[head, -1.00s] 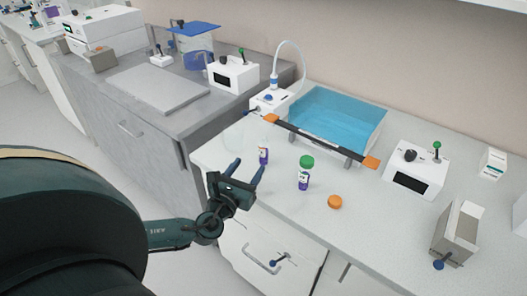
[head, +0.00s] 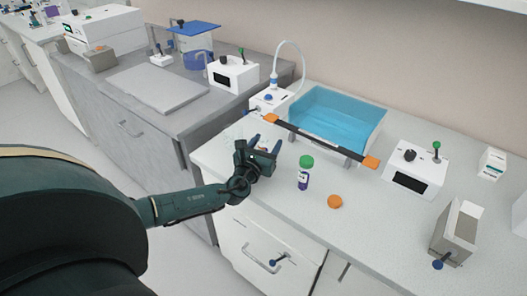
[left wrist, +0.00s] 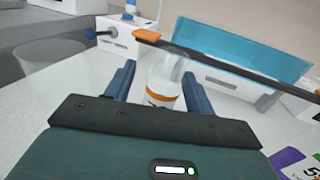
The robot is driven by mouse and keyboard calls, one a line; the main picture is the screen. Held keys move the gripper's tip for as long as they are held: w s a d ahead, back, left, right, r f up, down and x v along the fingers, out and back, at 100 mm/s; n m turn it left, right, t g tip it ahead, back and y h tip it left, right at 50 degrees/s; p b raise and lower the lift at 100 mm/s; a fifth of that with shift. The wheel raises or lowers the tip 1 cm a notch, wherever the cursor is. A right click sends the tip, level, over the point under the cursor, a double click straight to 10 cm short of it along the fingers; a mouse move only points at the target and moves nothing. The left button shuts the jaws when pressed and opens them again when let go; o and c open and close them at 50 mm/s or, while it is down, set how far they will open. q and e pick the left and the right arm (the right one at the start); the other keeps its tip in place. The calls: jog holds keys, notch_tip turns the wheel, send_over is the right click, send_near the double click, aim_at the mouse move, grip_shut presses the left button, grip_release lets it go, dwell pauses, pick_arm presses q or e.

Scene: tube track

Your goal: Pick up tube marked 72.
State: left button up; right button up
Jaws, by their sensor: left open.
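My left gripper (head: 265,143) is open over the front left of the white counter. In the left wrist view, its two blue fingers (left wrist: 159,72) stand on either side of a pale tube (left wrist: 163,84) with an orange band and part of a dark-printed label. The gripper body hides its lower part, and its number is not readable. In the head view the gripper covers this tube. A green-capped tube (head: 304,173) with a purple and white label stands upright to the gripper's right. A purple, white and green label (left wrist: 297,164) shows at the wrist view's lower right. My right gripper is not in view.
An orange cap-like disc (head: 335,202) lies right of the green-capped tube. A blue water bath (head: 335,118) stands behind, with a black bar (head: 318,139) with orange ends along its front. A white box with knobs (head: 414,170) stands at right. The counter between is clear.

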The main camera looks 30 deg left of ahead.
pick_arm(q)
jog(key=shift+c, duration=0.2)
jog(key=c, duration=1)
